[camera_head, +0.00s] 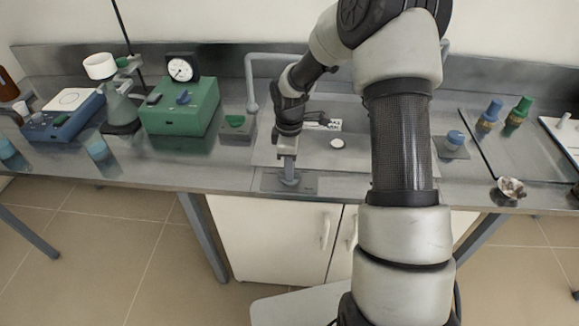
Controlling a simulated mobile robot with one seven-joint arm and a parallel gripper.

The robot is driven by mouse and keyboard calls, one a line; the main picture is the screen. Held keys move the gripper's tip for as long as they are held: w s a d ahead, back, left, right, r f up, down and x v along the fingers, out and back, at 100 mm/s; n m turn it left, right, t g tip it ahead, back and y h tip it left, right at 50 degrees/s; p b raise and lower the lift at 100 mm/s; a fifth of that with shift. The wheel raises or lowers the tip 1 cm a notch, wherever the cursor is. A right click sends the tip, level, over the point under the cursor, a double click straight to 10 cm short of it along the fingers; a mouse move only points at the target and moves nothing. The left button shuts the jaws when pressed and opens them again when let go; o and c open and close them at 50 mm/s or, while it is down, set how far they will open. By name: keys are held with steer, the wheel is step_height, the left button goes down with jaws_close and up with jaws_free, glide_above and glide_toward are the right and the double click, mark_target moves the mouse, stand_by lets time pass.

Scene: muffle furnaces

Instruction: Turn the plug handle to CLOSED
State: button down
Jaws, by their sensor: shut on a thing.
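My gripper (288,168) points down at the front edge of the bench, left of centre, and is shut on a small grey-blue handle (290,181). The handle stands on a flat grey plate (308,185) on the bench. The fingers and wrist hide the upper part of the handle. Any marking on the plate is too small to read, so I cannot tell the handle's position against it.
A green box (181,108) with a round dial gauge (181,70) stands to the left, with a small grey box (237,128) beside it. A blue-capped item (454,139) and two bottles are at right. My arm hides the bench right of centre.

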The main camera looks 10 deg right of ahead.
steer(key=shift+n, duration=0.3)
steer(key=c, duration=1.8)
jaws_free()
step_height(320, 180, up, 18)
steer(key=p, duration=0.1)
steer(key=shift+f, duration=0.25)
